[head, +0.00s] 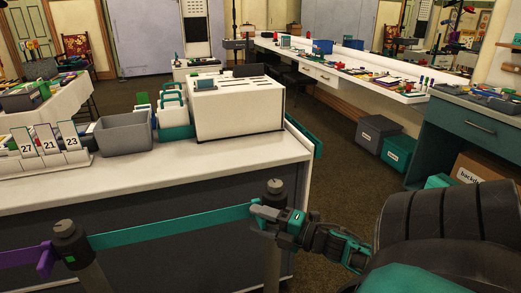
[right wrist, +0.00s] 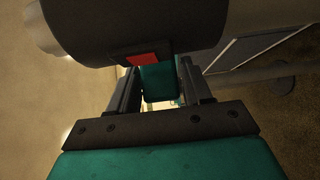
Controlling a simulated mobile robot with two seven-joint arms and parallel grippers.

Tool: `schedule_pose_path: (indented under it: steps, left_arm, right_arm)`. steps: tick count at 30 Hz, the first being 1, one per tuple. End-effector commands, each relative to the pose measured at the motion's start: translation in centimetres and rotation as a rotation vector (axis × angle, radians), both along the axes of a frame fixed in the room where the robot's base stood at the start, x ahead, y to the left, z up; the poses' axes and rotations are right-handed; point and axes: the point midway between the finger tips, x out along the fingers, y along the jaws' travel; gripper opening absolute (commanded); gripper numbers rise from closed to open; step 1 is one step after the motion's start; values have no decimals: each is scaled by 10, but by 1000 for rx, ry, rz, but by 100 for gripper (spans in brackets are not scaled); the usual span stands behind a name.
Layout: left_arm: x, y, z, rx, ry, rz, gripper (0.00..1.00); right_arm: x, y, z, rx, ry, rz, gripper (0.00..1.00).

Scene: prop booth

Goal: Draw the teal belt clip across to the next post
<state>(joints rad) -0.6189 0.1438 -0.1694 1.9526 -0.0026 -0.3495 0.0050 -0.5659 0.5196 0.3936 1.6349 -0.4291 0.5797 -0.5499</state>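The teal belt (head: 175,226) stretches from the near left post (head: 70,243), which has a green mark, across to my right gripper (head: 268,213). Its teal clip (right wrist: 158,82) shows between the two fingers in the right wrist view, with the fingers closed against its sides. The other post (head: 275,188) stands right at the fingertips. Its dark head (right wrist: 130,25) with a red mark (right wrist: 142,59) fills the top of the right wrist view, very close to the clip. I cannot tell whether the clip touches it. My left gripper is not in view.
A purple belt (head: 18,256) ends at the left post's far side. Behind the belt is a white-topped counter (head: 150,172) with a white box (head: 238,105), a grey bin (head: 123,133) and number cards (head: 49,139). Carpet floor (head: 338,165) is open to the right.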

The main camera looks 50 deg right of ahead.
Motion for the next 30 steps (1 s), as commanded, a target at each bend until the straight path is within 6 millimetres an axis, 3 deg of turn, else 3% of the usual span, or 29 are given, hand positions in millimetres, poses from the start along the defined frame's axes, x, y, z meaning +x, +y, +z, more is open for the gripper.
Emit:
schedule_pose_path:
  steps: [4, 14, 30]
  left_arm:
    - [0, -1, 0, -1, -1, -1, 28]
    - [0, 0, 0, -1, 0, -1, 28]
    - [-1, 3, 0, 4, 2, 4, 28]
  right_arm:
    - [0, 0, 0, 0, 0, 1, 64]
    - [-6, -1, -1, 0, 2, 0, 64]
    - [-108, -21, -1, -1, 3, -2, 64]
